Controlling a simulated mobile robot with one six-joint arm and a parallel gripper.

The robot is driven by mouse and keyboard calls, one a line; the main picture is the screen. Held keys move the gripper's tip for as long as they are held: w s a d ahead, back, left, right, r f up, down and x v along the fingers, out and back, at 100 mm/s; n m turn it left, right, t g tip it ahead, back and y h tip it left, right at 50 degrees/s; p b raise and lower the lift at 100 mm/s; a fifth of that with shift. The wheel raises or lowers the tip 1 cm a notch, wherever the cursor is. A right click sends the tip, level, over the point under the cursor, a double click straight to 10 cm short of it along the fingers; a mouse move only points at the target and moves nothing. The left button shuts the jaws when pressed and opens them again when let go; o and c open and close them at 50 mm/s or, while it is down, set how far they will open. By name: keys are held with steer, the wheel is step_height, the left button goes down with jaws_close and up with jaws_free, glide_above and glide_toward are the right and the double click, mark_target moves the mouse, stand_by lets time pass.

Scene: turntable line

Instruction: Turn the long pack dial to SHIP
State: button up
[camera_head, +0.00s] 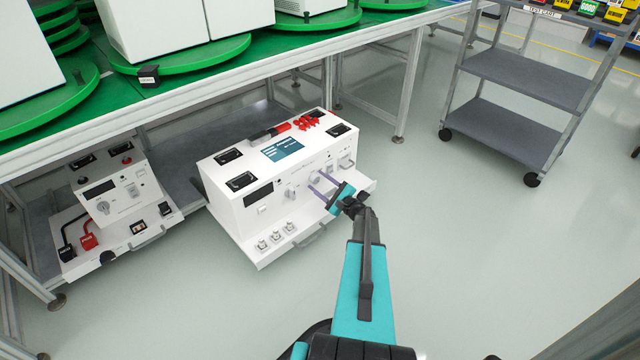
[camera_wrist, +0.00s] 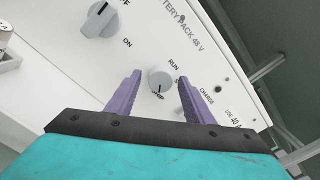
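The long white battery pack (camera_head: 221,211) sits below the green-topped bench in the head view. Its dial (camera_wrist: 160,78) is a round white knob with a dark pointer line, marked RUN, CHARGE and SHIP. The pointer line faces the partly covered SHIP mark at the bottom of the wrist view. My gripper (camera_wrist: 159,76) is open, with one purple finger on each side of the dial and visible gaps between. In the head view my gripper (camera_head: 318,182) reaches the pack's front face from the right.
A larger OFF/ON knob (camera_wrist: 100,20) is left of the dial. A smaller white unit (camera_head: 128,205) stands at left with red and black plugs. Red parts (camera_head: 308,122) lie on the pack's top. A grey cart (camera_head: 525,80) stands at right; the floor between is clear.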

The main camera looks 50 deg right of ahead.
steer(key=shift+s, duration=0.15)
steer(key=s+p, duration=0.2)
steer(key=s, duration=1.1)
steer(key=shift+s+a+p, duration=0.25)
steer(key=shift+a+p, duration=0.15)
steer(key=shift+a, duration=0.05)
